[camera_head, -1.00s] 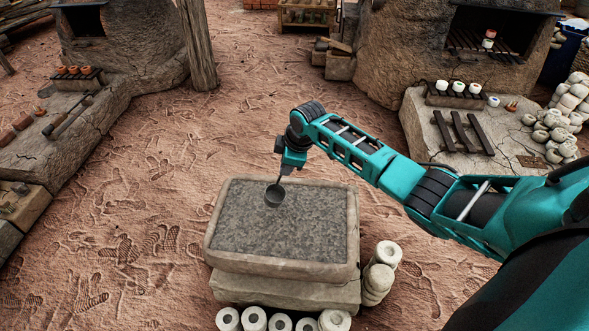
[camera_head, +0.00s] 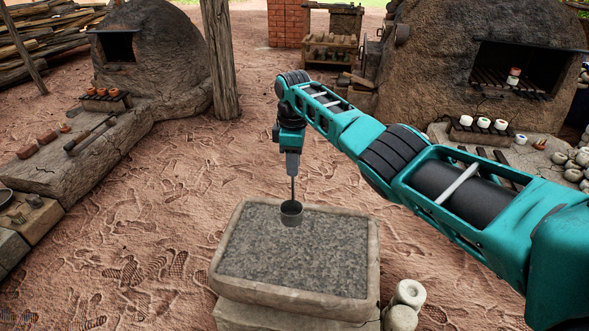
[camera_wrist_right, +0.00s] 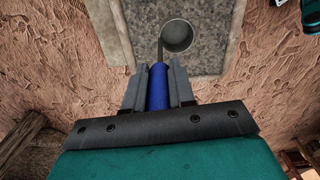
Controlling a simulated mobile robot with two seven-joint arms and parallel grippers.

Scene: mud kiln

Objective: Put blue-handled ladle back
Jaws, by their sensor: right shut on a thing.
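The blue-handled ladle has a dark round cup (camera_head: 291,212) on a thin stem and a blue handle (camera_wrist_right: 158,90). My right gripper (camera_head: 292,166) is shut on the handle and holds the ladle nearly upright, cup down, over the stone basin (camera_head: 373,262). The basin holds a speckled grey surface, and the cup shows just over it in the head view. In the right wrist view the handle lies between the two fingers and the cup (camera_wrist_right: 177,35) is beyond them. My left gripper does not show.
White cylinders (camera_head: 408,293) are stacked at the basin's right. A clay kiln (camera_head: 150,45) with a ledge stands at the left, another kiln (camera_head: 425,70) at the right. A wooden post (camera_head: 218,60) rises behind. Sandy ground around the basin is mostly open.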

